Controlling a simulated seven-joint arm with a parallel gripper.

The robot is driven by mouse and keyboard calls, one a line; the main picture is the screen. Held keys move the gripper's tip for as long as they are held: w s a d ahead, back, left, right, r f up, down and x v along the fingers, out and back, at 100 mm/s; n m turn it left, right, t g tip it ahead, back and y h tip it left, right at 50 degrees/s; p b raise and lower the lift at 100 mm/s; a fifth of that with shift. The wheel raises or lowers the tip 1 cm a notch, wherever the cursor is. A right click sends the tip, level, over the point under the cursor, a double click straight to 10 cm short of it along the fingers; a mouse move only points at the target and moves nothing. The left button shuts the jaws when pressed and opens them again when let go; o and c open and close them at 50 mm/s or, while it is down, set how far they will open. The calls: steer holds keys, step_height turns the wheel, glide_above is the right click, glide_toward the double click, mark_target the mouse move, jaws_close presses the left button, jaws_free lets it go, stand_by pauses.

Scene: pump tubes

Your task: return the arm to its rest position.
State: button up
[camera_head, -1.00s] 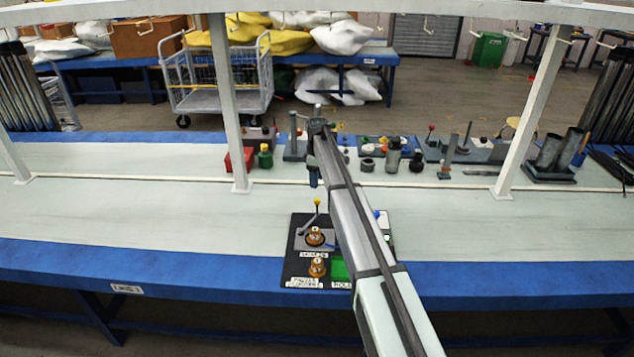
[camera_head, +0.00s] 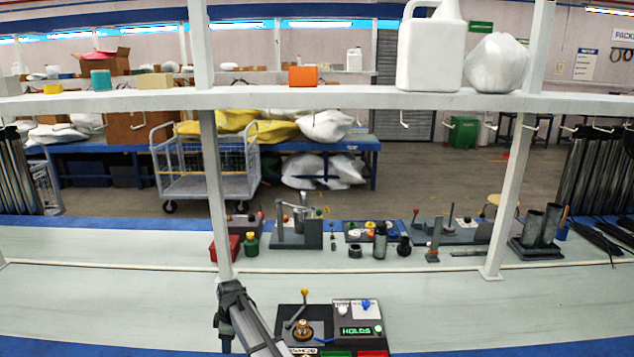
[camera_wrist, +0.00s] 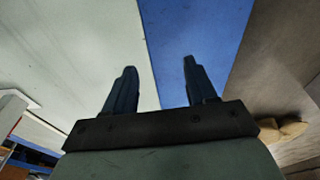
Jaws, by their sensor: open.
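My gripper (camera_wrist: 158,82) is open and empty in the wrist view, its two dark fingers apart. They stand out over the pale bench top (camera_wrist: 60,50) and its blue edge strip (camera_wrist: 195,30). In the head view my arm (camera_head: 245,318) reaches up from the bottom, with its dark end left of the control panel (camera_head: 300,310). The gripper's fingers cannot be made out there. The panel has a yellow-knobbed lever (camera_head: 304,294), a brass-coloured part (camera_head: 303,328) and a green display reading HOLDS (camera_head: 356,331).
A white shelf post (camera_head: 218,200) rises just behind my arm's end. The shelf (camera_head: 300,100) carries a white jug (camera_head: 430,55). Parts and fixtures line the back of the bench, with a green bottle (camera_head: 251,245) and dark cylinders (camera_head: 540,228). The bench is clear right of the panel.

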steer(key=s+a+f+n+y, duration=0.1)
steer(key=s+a+f, duration=0.25)
steer(key=s, duration=0.55)
steer(key=s+a+f+n, duration=0.15)
steer(key=s+a, duration=0.25)
steer(key=s, duration=0.5)
steer(key=s+d+f+m+g+h, duration=0.1)
steer(key=s+d+f+m, duration=0.2)
steer(key=d+f, duration=0.5)
steer(key=s+d+f+m+g+h, duration=0.15)
steer(key=d+f+m, duration=0.25)
steer(key=d, duration=0.9)
steer(key=s+d+f+m, duration=0.3)
steer(key=d+f, duration=0.3)
steer(key=d, duration=0.4)
steer(key=s+d+f+m+g, duration=0.2)
steer(key=s+d+m, duration=0.3)
steer(key=s+d, duration=0.6)
steer(key=s+d+f+m+g, duration=0.3)
steer(key=s+d+m, duration=0.3)
steer(key=s+d, duration=0.4)
steer(key=s, duration=0.4)
steer(key=shift+s+d+f, duration=0.25)
steer(key=shift+s+d, duration=0.1)
steer(key=shift+s, duration=0.05)
